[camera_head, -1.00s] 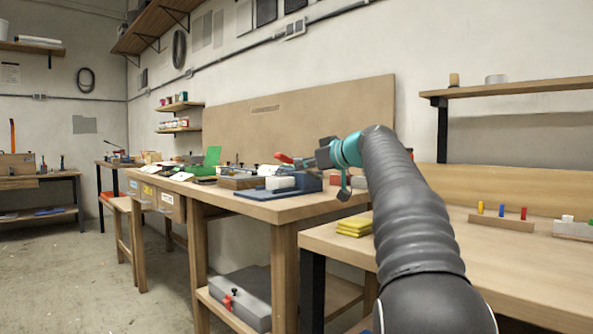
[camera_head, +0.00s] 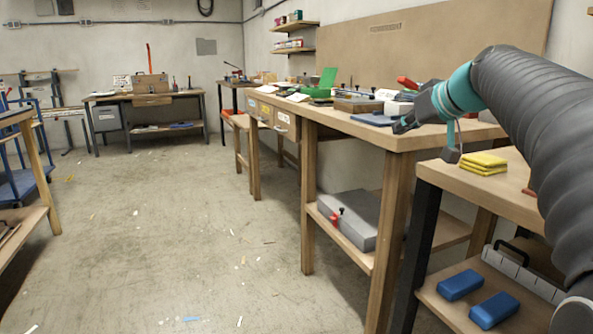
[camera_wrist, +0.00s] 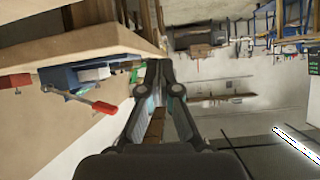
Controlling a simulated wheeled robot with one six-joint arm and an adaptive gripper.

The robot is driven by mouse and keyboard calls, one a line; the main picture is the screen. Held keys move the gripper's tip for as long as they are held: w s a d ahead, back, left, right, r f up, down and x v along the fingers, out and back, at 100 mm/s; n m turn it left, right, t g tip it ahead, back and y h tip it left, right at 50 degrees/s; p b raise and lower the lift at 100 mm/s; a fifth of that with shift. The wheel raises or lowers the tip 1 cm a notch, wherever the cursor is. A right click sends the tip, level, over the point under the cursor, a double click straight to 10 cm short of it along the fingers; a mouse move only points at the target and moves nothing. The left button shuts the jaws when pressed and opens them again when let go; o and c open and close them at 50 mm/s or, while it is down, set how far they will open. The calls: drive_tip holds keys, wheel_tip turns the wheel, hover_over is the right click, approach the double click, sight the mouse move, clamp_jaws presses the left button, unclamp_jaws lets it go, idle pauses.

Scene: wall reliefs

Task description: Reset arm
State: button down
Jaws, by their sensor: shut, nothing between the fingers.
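My arm reaches in from the right of the head view, with my gripper (camera_head: 402,126) at the front edge of the long workbench (camera_head: 408,137). The gripper is dark, behind a teal wrist part. In the wrist view my gripper (camera_wrist: 160,66) has its two fingers drawn together at the tips, with nothing held between them.
Yellow pads (camera_head: 483,162) lie on the right-hand table, close to my wrist. A grey case (camera_head: 350,218) sits on the workbench's lower shelf, and blue blocks (camera_head: 461,285) lie on a low shelf at right. The floor (camera_head: 190,220) on the left is largely open.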

drive_tip(key=s+a+f+m+g+h+p, duration=0.1)
drive_tip(key=s+a+f+g+h+p, duration=0.1)
drive_tip(key=s+f, duration=1)
drive_tip(key=s+a+f+m+g+h+p, duration=0.2)
drive_tip(key=s+a+f, duration=0.3)
drive_tip(key=s+f, duration=0.8)
drive_tip(key=s+g, duration=0.1)
drive_tip(key=s, duration=0.6)
drive_tip(key=shift+p, duration=0.3)
